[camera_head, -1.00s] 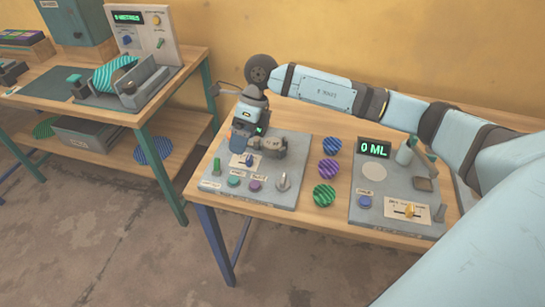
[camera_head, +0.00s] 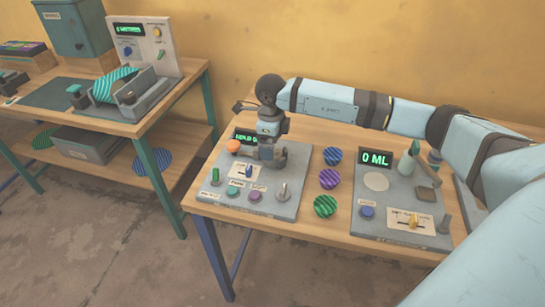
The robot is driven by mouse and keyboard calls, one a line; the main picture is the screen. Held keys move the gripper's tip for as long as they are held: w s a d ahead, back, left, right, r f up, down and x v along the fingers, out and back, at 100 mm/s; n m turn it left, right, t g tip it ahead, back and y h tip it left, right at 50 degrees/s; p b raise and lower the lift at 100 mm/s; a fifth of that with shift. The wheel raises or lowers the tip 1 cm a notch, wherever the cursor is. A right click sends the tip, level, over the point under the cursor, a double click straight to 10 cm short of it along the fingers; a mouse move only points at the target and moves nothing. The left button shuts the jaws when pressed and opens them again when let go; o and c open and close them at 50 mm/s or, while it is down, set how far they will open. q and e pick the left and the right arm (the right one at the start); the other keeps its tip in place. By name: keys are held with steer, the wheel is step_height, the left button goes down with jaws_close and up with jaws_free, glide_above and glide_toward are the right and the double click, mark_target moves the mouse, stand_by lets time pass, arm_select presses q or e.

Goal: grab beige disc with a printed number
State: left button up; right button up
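A pale beige round disc or pad (camera_head: 376,181) lies flat on the right grey panel, under the "0 ML" display. I cannot make out a printed number on it. My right arm reaches in from the right, and its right gripper (camera_head: 270,158) points down over the left grey panel, to the left of the pale disc and apart from it. The fingers are small and dark, so whether they are open or holding something cannot be told. An orange round top (camera_head: 233,147) shows just left of the gripper. My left gripper is not in view.
The left panel (camera_head: 215,190) carries knobs, buttons and a partly covered green display. Striped blue, purple and green round pieces (camera_head: 325,206) stand between the panels. A bottle-like piece (camera_head: 407,164) stands on the right panel. Another bench (camera_head: 190,80) is at left.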

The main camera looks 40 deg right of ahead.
step_height(320, 180, down, 5)
steer(key=shift+s+d+r, duration=0.1)
steer(key=shift+d, duration=0.05)
steer(key=c, duration=1.1)
steer(key=shift+r, duration=0.1)
